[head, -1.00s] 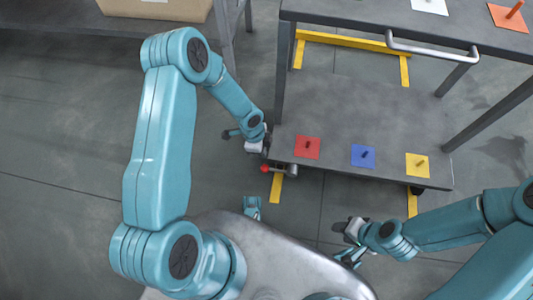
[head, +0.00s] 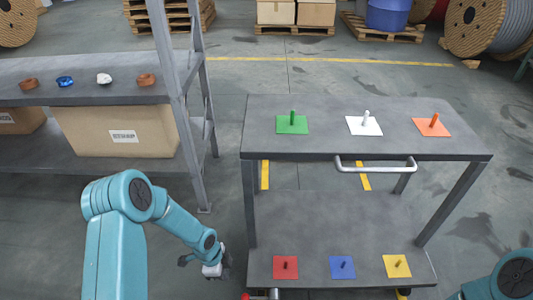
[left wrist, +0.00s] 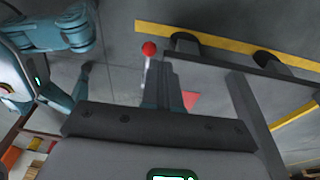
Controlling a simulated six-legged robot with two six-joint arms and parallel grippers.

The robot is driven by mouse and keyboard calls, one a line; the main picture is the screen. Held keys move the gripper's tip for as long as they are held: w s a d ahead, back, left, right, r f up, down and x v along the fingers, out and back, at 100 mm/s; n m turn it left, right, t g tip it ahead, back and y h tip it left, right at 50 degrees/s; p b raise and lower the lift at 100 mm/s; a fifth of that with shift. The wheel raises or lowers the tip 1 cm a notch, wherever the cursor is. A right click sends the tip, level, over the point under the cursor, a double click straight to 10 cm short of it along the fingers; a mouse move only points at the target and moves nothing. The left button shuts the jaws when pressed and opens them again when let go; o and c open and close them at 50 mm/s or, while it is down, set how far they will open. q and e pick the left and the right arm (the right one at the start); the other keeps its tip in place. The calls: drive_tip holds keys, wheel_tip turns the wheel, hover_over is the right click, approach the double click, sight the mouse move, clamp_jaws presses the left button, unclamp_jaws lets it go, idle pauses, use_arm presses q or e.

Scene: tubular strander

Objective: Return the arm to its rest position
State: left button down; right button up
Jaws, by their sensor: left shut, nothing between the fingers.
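My left gripper (head: 226,268) is shut and empty, low in the head view, just left of the trolley's lower shelf (head: 330,220). In the left wrist view its closed dark fingers (left wrist: 172,88) point toward the trolley's side. A lever with a red ball knob (left wrist: 149,48) shows beyond the fingertips, and the knob also shows at the bottom of the head view (head: 245,296). Whether the fingers touch the lever cannot be told. Part of my right arm (head: 512,278) shows at the lower right; its gripper is out of frame.
The trolley's top (head: 340,145) carries green, white and orange plates with pegs; below are red, blue and yellow ones. A rack (head: 80,88) at left holds small parts above a cardboard box (head: 115,130). Open floor (head: 225,190) lies between rack and trolley.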

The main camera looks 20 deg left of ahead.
use_arm(q)
drive_tip(key=s+d+r+n+h, duration=0.2)
drive_tip(key=s+d+r+n, duration=0.1)
drive_tip(key=s+d+n, duration=1.25)
wheel_tip(320, 180, up, 27)
drive_tip(key=w+a+n+p, duration=0.1)
drive_tip(key=w+a+p, duration=0.1)
drive_tip(key=p, duration=2.5)
drive_tip(key=shift+f+n, duration=0.1)
drive_tip(key=shift+n, duration=0.15)
